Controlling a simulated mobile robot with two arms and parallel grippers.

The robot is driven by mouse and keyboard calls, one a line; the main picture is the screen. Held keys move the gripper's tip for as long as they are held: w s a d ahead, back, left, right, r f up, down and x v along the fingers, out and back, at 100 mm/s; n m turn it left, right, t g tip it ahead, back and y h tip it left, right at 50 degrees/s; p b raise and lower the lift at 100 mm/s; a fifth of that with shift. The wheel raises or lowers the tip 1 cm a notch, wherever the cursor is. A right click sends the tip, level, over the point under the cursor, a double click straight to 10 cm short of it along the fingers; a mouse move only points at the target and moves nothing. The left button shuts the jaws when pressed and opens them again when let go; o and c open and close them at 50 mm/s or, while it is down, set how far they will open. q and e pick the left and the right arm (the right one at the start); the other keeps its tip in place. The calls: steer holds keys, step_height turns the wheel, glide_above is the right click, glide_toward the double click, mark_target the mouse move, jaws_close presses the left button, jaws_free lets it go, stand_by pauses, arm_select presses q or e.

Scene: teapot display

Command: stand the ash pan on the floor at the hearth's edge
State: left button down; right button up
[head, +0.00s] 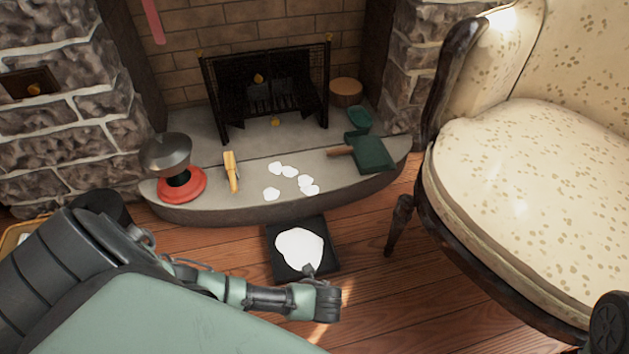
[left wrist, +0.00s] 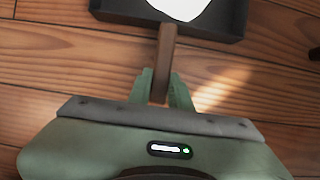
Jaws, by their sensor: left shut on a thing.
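The ash pan (head: 272,262) is a black square tray with a white heap of ash (head: 299,247) in it. It is level, close in front of the curved hearth's (head: 215,212) front edge, over the wooden floor. I cannot tell whether its base touches the floor. My left gripper (head: 312,281) is shut on the pan's handle, on the near side. In the left wrist view the brown handle (left wrist: 164,60) runs between the fingers (left wrist: 162,90) to the pan's near wall (left wrist: 130,14). My right gripper is not in view.
On the hearth are several white patches (head: 290,172), a yellow brush (head: 231,170), a green shovel (head: 372,153) and a red-based thing with a metal dome (head: 166,153). A black grate (head: 267,85) stands behind. A cream armchair (head: 530,170) is at right. Floor between pan and chair is clear.

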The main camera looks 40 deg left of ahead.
arm_select(q)
steer(key=c, duration=1.3)
jaws_free()
steer(key=shift+f, duration=0.1)
